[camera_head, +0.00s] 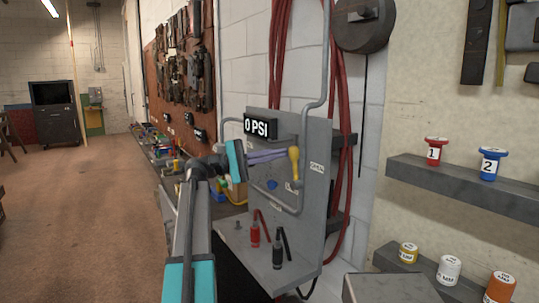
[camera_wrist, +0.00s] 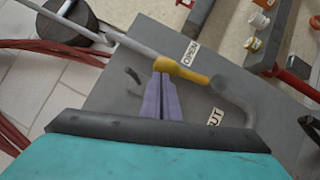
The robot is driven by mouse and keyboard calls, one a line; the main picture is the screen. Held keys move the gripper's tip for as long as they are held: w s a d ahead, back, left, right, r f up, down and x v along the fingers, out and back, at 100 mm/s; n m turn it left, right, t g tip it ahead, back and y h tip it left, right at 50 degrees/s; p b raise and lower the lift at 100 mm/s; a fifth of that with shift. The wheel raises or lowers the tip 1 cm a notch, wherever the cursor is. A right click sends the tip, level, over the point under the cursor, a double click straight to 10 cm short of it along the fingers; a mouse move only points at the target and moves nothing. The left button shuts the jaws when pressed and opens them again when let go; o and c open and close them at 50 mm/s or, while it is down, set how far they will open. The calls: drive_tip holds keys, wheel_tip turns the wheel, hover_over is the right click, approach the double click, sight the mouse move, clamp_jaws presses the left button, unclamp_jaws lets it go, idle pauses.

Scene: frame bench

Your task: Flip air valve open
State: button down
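The yellow air valve handle (camera_head: 294,160) is on the grey upright panel, in line with the grey pipe. In the wrist view the handle (camera_wrist: 190,73) lies between the OPEN label (camera_wrist: 190,52) and the SHUT label (camera_wrist: 215,117). My gripper (camera_head: 287,154) reaches in from the left with purple fingers close together. In the wrist view the fingertips (camera_wrist: 162,75) are at the thick end of the handle. They look shut, with no part of the handle clearly between them. I cannot tell whether they touch it. The gauge display (camera_head: 260,127) reads 0 PSI.
Red and black fittings (camera_head: 255,235) stand on the panel's lower ledge. Red hoses (camera_head: 283,45) hang behind the panel. A shelf at right (camera_head: 465,185) holds numbered spools. A cluttered workbench (camera_head: 160,150) runs along the wall. The floor at left is clear.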

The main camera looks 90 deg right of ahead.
drive_tip(key=shift+s+a+r+p, duration=0.45)
drive_tip(key=shift+s+a, duration=0.1)
idle(0.4)
drive_tip(key=w+d, duration=0.2)
drive_tip(key=w, duration=1.1)
drive_tip(key=shift+d+b, duration=0.25)
drive_tip(key=shift+b, duration=0.2)
drive_tip(key=shift+w, duration=0.15)
